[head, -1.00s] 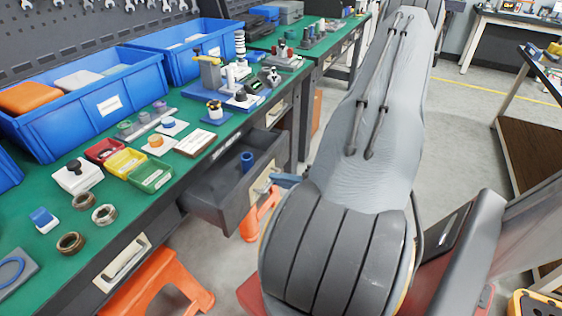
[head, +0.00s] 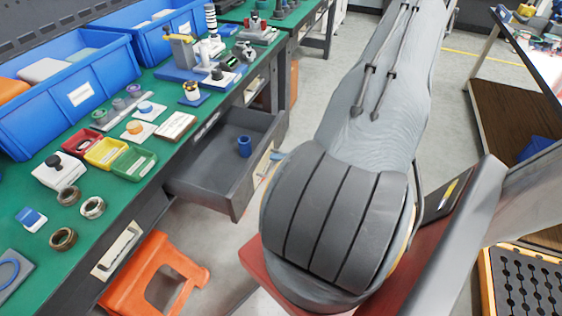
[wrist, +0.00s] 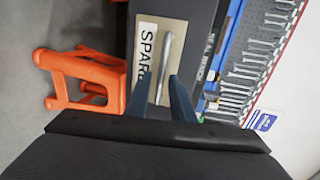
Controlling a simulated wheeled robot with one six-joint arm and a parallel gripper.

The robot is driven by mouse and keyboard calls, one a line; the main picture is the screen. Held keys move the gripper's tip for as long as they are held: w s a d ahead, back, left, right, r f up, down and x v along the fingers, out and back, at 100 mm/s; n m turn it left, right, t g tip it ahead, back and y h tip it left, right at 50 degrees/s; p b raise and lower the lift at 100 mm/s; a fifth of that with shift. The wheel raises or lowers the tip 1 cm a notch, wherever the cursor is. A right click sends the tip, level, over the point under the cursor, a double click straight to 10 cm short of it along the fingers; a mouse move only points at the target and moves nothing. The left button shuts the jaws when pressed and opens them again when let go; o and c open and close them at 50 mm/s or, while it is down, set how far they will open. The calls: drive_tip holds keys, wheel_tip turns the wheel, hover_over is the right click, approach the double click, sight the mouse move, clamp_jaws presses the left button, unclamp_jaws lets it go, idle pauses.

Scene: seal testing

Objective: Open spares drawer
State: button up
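The spares drawer (head: 208,165) stands pulled out from under the green bench, with a blue cup (head: 244,146) inside. In the wrist view its dark front carries a cream label (wrist: 147,45) reading "SPAR", the rest covered, and a pale bar handle (wrist: 163,60). My gripper (wrist: 164,80) is at this handle, its two blue-grey fingers on either side of the bar's near end. Gaps show between the fingers and the bar, so it looks open around the handle. In the head view my arm hides most of the gripper.
An orange stool (head: 150,275) stands left of the drawer, below the bench (head: 110,205). Blue bins (head: 80,95) and small parts trays (head: 134,162) are on the bench. A shelf stand (head: 515,125) is at right. Grey floor lies between.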

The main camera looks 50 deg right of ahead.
drive_tip(key=shift+o, duration=0.3)
drive_tip(key=shift+s, duration=0.1)
drive_tip(key=v, duration=0.7)
drive_tip(key=shift+s+d, duration=0.2)
drive_tip(key=shift+s, duration=0.1)
